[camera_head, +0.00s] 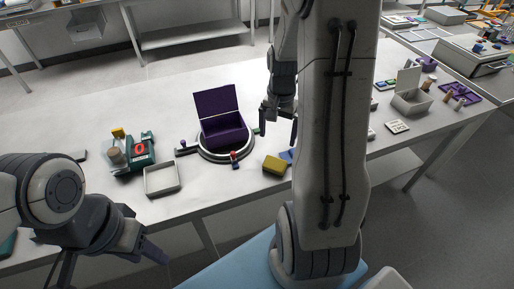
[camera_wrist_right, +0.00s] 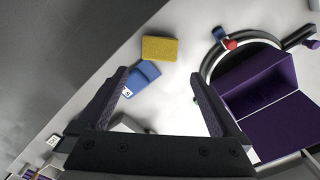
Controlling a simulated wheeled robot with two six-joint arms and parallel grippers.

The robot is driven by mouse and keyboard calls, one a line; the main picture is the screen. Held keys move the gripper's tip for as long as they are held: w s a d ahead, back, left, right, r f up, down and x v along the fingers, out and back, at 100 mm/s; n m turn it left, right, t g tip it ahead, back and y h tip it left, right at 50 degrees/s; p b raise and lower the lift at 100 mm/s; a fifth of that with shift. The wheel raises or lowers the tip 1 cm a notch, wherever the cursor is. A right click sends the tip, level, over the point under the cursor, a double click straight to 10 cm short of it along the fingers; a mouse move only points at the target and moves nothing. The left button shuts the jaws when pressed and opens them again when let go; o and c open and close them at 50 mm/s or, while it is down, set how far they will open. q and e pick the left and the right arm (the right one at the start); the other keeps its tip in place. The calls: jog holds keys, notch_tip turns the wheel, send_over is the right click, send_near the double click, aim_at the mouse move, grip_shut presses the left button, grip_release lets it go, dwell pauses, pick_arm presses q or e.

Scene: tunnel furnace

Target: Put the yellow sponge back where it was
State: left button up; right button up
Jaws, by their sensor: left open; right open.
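The yellow sponge (camera_head: 275,165) lies on the white table, to the right of the round ring with the purple box. In the right wrist view the sponge (camera_wrist_right: 160,48) lies flat, beyond the fingertips and beside a blue object (camera_wrist_right: 140,79). My right gripper (camera_head: 279,128) is open and empty above the table, behind the sponge in the head view. Its two dark fingers (camera_wrist_right: 167,82) stand apart in the wrist view. My left gripper (camera_head: 150,250) is at the lower left, in front of the table edge and away from the sponge; nothing shows in it.
An open purple box (camera_head: 222,130) stands in a round track (camera_head: 205,157) with small coloured knobs. A white open tray (camera_head: 161,192) and a green device (camera_head: 134,157) are to its left. A white lidded box (camera_head: 411,103) stands at the right. My right arm hides part of the table.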

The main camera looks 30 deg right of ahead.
jog(key=s+a+r+n, duration=0.2)
jog(key=a+n, duration=0.2)
jog(key=a, duration=0.4)
jog(key=s+a+r+n, duration=0.2)
jog(key=a+r+n, duration=0.15)
jog(key=a, duration=0.55)
jog(key=s+a+r+n, duration=0.1)
jog(key=s+a+n, duration=0.1)
jog(key=a+n, duration=0.45)
jog(key=s+a+r+n+y, duration=0.1)
jog(key=s+a+n, duration=0.4)
jog(key=s, duration=0.5)
jog(key=shift+a+r, duration=0.25)
jog(key=shift+a, duration=0.85)
